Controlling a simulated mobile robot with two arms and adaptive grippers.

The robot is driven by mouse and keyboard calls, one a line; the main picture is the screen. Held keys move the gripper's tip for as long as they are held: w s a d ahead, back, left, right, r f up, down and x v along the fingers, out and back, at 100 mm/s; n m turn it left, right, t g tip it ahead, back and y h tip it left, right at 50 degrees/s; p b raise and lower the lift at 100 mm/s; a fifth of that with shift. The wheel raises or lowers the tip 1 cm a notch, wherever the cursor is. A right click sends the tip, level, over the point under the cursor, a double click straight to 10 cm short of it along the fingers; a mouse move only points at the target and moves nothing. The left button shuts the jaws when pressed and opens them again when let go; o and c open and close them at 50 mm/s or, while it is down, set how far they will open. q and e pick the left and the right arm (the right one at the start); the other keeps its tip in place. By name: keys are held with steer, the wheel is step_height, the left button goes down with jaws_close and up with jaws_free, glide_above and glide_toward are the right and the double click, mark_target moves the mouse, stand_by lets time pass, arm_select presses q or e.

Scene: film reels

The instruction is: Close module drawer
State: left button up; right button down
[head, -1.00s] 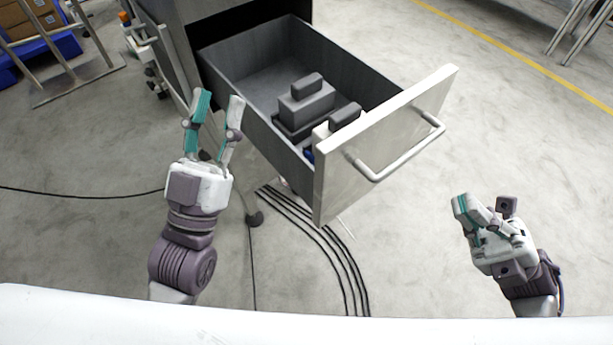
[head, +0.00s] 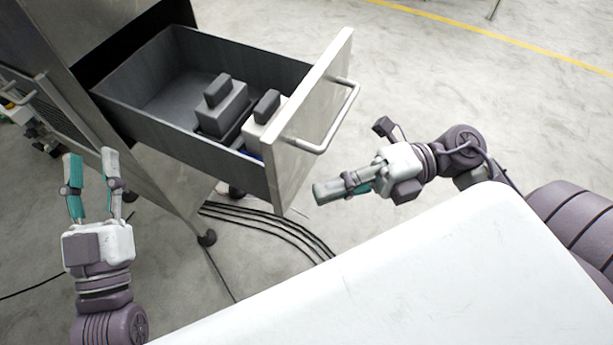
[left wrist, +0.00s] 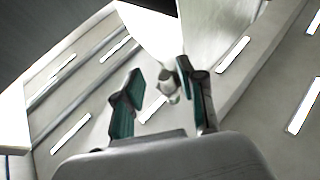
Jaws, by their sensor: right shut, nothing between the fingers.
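The module drawer (head: 140,98) is pulled far out of a metal cabinet (head: 85,50). Its pale front panel (head: 308,110) carries a bar handle (head: 335,125) on the outer face. Grey block-shaped modules (head: 222,108) sit inside, toward the front. My right gripper (head: 318,193) is shut and empty, just below and right of the front panel's lower end, pointing left; it appears apart from the panel. My left gripper (head: 90,158) is open and empty, left of the drawer beside the cabinet. Its open fingers also show in the left wrist view (left wrist: 160,100).
Black cables (head: 270,232) run across the floor below the drawer. A white surface (head: 430,270) fills the lower right of the head view.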

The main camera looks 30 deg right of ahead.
mark_target(281, 185)
arm_select(q)
steer(key=shift+s+r+t, duration=0.4)
steer(key=shift+r+t, duration=0.1)
steer(key=shift+r, duration=0.15)
steer(key=shift+s+r+t, duration=0.35)
steer(key=shift+r+t, duration=0.15)
steer(key=shift+r, duration=0.1)
arm_select(e)
steer(key=shift+w+a, duration=0.6)
steer(key=shift+w, duration=0.2)
steer(key=shift+w+a, duration=0.55)
steer(key=shift+w, duration=0.2)
arm_select(q)
steer(key=shift+w, duration=0.1)
arm_select(e)
steer(key=shift+w+a, duration=0.1)
